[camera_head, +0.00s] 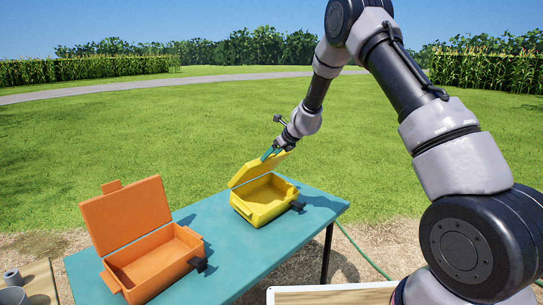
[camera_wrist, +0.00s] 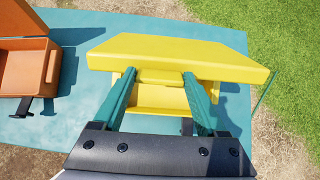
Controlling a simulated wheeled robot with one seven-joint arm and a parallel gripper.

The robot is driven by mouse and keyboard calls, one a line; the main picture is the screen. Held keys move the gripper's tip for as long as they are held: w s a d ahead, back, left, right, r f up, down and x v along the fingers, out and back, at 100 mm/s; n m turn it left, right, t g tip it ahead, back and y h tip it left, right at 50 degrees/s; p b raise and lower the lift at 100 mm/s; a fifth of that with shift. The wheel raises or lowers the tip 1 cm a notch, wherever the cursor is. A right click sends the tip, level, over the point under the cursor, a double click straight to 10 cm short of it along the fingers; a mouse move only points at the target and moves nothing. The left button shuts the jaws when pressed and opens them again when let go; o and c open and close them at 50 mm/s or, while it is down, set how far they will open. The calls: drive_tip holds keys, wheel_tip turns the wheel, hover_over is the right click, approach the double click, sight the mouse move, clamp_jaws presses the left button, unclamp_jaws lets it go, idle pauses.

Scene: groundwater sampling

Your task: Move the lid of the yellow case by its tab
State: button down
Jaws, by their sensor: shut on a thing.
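The yellow case (camera_head: 262,212) stands on the far part of the teal table, with its inside empty in the head view. Its lid (camera_head: 252,169) is raised and tilted up at the back left, hinged to the case. The lid also shows from above in the wrist view (camera_wrist: 180,52). My gripper (camera_head: 268,154) is at the lid's upper edge. In the wrist view, its two teal fingers are on either side of the yellow tab (camera_wrist: 160,77), shut on it. Part of the case is hidden under the lid in the wrist view.
An orange case (camera_head: 150,266) with its lid (camera_head: 125,213) open stands on the near left of the teal table (camera_head: 222,262). A wooden surface with grey items (camera_head: 12,277) is at lower left. Grass lies beyond, and a green hose (camera_head: 362,252) runs at right.

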unclamp_jaws()
drive_tip(key=v, duration=1)
drive_tip(key=shift+s+d+r, duration=0.2)
drive_tip(key=shift+s+r, duration=0.05)
